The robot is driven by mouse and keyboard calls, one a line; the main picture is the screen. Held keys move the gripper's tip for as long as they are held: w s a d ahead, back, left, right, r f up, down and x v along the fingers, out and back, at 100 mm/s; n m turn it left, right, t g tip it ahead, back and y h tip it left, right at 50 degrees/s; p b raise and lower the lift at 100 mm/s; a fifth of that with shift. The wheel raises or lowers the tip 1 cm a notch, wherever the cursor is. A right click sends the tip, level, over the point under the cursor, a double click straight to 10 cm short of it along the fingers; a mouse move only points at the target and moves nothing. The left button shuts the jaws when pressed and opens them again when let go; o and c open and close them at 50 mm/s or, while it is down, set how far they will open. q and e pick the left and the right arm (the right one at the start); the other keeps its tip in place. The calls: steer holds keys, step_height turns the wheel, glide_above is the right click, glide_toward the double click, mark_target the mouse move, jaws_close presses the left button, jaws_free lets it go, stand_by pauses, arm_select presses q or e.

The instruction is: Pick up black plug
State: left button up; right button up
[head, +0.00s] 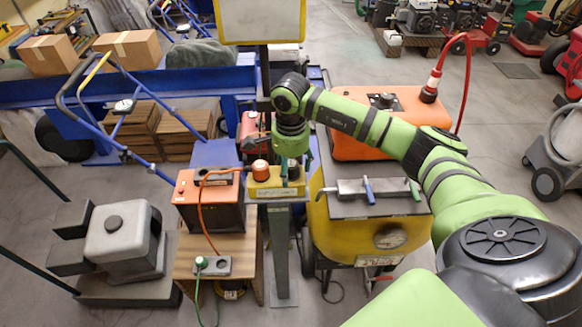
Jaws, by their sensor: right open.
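My right gripper (293,163) points down over the right part of a small yellow box (266,188) on a grey post. Its fingers are at the box top, and it counts as open. I cannot make out a black plug clearly; small dark parts between and beside the fingers may be it, but the gripper hides most of that spot. An orange plug (260,171) stands on the left part of the same box, close beside the gripper. My left gripper is not in view.
An orange unit (210,198) with an orange cable stands left of the post. A grey socket block (213,266) with a green plug lies on a wooden surface below. A yellow machine (366,235) stands right, and a yellow-framed sign (262,20) rises behind the box.

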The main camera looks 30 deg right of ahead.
steer(key=c, duration=1.3)
steer(key=shift+r, duration=0.1)
